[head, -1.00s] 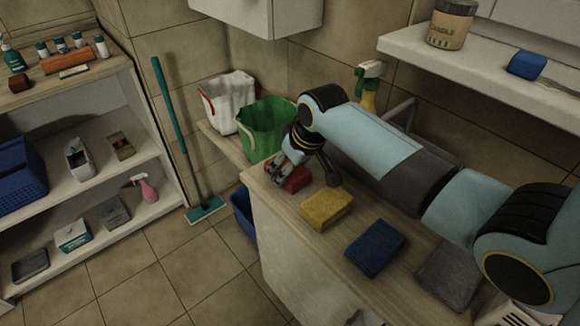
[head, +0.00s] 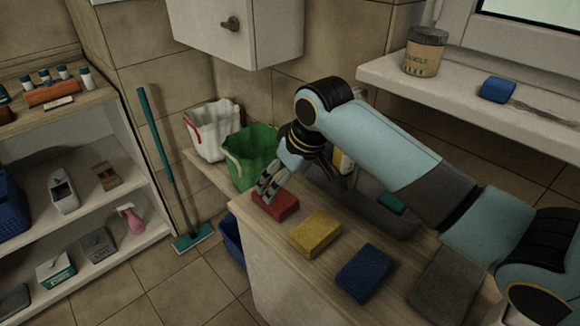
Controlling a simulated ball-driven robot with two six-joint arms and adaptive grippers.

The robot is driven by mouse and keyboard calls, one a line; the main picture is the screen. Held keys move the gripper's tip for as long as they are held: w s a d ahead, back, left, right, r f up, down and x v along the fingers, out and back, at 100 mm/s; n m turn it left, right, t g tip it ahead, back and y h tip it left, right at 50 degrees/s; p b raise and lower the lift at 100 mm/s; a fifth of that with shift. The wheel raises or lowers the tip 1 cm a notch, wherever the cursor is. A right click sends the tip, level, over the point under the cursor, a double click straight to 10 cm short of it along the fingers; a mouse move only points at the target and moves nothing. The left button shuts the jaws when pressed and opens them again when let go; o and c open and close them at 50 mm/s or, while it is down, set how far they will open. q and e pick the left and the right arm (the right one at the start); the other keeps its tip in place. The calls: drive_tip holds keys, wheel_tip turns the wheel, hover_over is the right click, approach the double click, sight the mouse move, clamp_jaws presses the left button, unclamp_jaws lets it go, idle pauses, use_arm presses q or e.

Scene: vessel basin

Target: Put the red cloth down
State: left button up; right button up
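The red cloth (head: 277,207), a folded block-like piece, lies on the wooden counter top (head: 293,267) near its far left end. My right gripper (head: 266,190) reaches down over the cloth's upper left edge. Its fingertips are at or just above the cloth; I cannot tell whether they touch it or how far apart they are. My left gripper is not in view.
A yellow cloth (head: 316,232), a blue cloth (head: 364,272) and a grey cloth (head: 446,287) lie in a row along the counter. A green bucket (head: 250,158) and a white bucket (head: 212,133) stand behind. A basin (head: 385,221) lies beside the row.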

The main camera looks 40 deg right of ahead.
drive_tip(key=shift+v, duration=2.1)
